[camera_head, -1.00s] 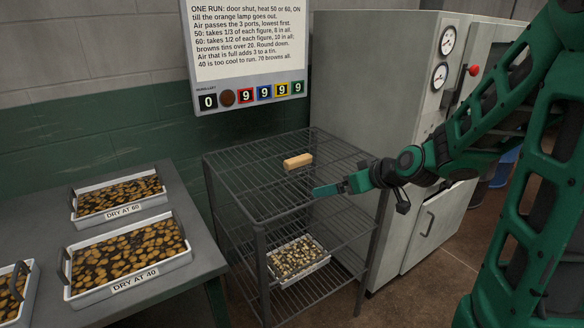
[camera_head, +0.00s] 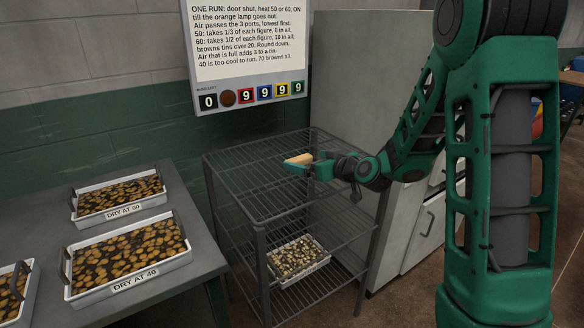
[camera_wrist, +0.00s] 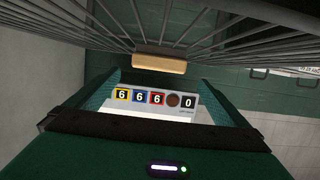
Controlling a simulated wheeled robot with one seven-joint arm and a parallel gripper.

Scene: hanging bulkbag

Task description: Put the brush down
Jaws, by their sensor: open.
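The brush (camera_head: 298,159) shows as a pale wooden block lying on the top wire shelf of the rack (camera_head: 250,170). My gripper (camera_head: 318,168) is just right of the brush, low over the shelf. In the wrist view, which looks upside down, the brush (camera_wrist: 158,63) is centred just past the fingertips of my gripper (camera_wrist: 158,85). The jaws are spread and hold nothing. Whether a finger touches the brush cannot be told.
A tray of pale pieces (camera_head: 298,262) sits on a lower rack shelf. Trays of brown slices (camera_head: 130,258) stand on the grey table (camera_head: 180,298) at left. A large grey cabinet (camera_head: 350,90) stands behind the rack. A notice board (camera_head: 250,45) hangs on the wall.

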